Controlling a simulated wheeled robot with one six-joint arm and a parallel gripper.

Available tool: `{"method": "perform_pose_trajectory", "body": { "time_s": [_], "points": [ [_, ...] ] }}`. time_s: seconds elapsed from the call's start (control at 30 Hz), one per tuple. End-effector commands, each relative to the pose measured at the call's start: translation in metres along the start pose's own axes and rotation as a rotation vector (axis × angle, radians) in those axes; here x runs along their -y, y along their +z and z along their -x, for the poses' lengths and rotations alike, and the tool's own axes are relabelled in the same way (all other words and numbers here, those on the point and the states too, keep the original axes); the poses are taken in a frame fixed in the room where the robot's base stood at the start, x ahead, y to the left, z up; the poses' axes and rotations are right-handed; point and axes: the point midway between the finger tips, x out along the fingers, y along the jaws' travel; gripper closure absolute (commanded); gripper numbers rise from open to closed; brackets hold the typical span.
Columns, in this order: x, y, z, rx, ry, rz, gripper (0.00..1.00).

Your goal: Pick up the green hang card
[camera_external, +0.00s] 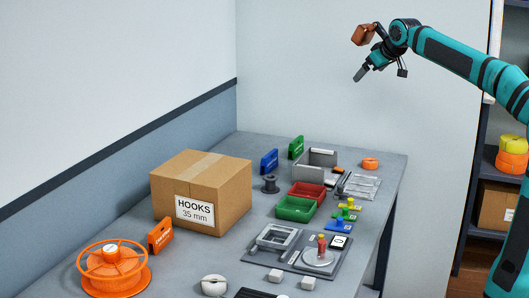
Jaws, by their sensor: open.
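A green hang card (296,147) stands upright near the back of the grey table, just behind a grey bin. A blue hang card (269,161) stands to its left and nearer the camera. An orange hang card (160,236) stands in front of the cardboard box. My gripper (364,64) is in the air, well above the table and to the right of the green card, apart from everything. It is open, with its fingers toward the lower left.
A large cardboard box (203,187) labelled HOOKS 35 mm stands on the left. A grey bin (316,160), a red tray (307,192), a green tray (295,208) and a dark spool (270,184) are near the cards. An orange reel (112,268) is at the front left.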

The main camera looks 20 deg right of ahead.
Motion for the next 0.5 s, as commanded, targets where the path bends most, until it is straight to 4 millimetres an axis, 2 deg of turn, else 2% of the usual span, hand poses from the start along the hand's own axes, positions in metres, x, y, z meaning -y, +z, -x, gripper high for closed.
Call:
{"method": "perform_pose_trajectory", "body": {
  "time_s": [0.03, 0.2, 0.5],
  "points": [
    [0.001, -0.01, -0.013, 0.028, -0.01, 0.012, 0.0],
    [0.004, -0.037, -0.048, 0.12, -0.045, 0.055, 0.0],
    [0.016, -0.074, -0.114, 0.285, -0.112, 0.133, 0.0]
  ]
}}
